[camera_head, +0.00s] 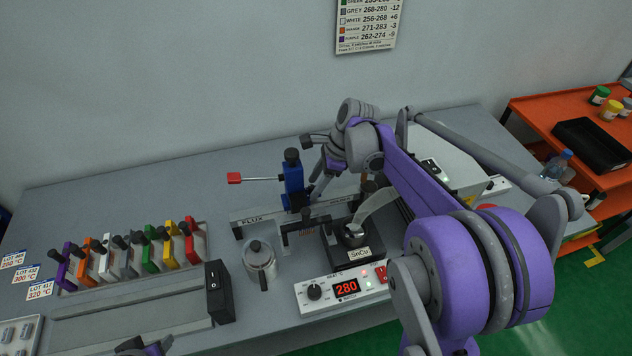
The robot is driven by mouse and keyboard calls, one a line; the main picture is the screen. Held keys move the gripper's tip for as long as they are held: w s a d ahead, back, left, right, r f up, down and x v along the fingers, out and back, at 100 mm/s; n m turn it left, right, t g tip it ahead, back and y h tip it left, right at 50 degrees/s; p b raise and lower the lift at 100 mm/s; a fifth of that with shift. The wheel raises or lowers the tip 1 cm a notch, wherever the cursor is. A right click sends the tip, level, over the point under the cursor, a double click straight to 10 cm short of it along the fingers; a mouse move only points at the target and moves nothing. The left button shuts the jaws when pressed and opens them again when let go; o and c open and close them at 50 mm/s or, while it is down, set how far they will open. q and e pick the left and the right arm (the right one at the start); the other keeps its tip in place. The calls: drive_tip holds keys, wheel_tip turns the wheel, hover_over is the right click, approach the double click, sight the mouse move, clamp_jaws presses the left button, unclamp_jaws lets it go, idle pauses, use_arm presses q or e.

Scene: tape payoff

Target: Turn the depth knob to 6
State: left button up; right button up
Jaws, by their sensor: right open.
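A blue upright unit (293,184) stands on the FLUX rail, with a black knob (291,155) on top and a red-tipped lever (235,178) reaching left. I cannot read a depth scale or a knob setting. My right gripper (316,188) is open, just right of the blue unit, pointing down; whether it touches is unclear. My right arm hides part of the machine behind it. Another black knob (314,291) is on the control box (327,300), whose red display reads 280. Part of my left gripper (143,347) shows at the bottom edge; its jaws cannot be made out.
The SnCu pot (355,235) stands behind the control box. A metal jug (259,259) and black switch box (219,292) are to the left. Several coloured clamps (169,247) line a rack. An orange shelf (546,112) stands right. The back-left bench (110,195) is clear.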

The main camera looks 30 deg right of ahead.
clamp_jaws()
use_arm(q)
drive_tip(key=shift+f, duration=0.15)
use_arm(e)
drive_tip(key=shift+w+n, duration=0.1)
drive_tip(key=shift+n, duration=0.2)
drive_tip(key=shift+w+d+n+g+b, duration=0.1)
drive_tip(key=shift+n+g+b, duration=0.35)
drive_tip(key=shift+n, duration=0.55)
drive_tip(key=n+g, duration=0.1)
drive_tip(key=n, duration=0.1)
drive_tip(key=shift+w+n+y, duration=0.15)
drive_tip(key=shift+n+y, duration=0.15)
drive_tip(key=shift+n, duration=0.1)
drive_tip(key=n+g, duration=0.1)
drive_tip(key=n, duration=0.2)
drive_tip(key=shift+w+g, duration=0.15)
drive_tip(key=shift+g, duration=0.2)
use_arm(q)
drive_tip(key=shift+s+f+b, duration=0.15)
drive_tip(key=shift+s+f, duration=0.1)
drive_tip(key=shift+f, duration=0.25)
drive_tip(key=shift+s+f+b, duration=0.15)
drive_tip(key=shift+s+f, duration=0.1)
drive_tip(key=shift+f, duration=0.25)
use_arm(e)
drive_tip(key=shift+w+n+g, duration=0.1)
drive_tip(key=shift+n+g, duration=0.4)
drive_tip(key=shift+n, duration=1.1)
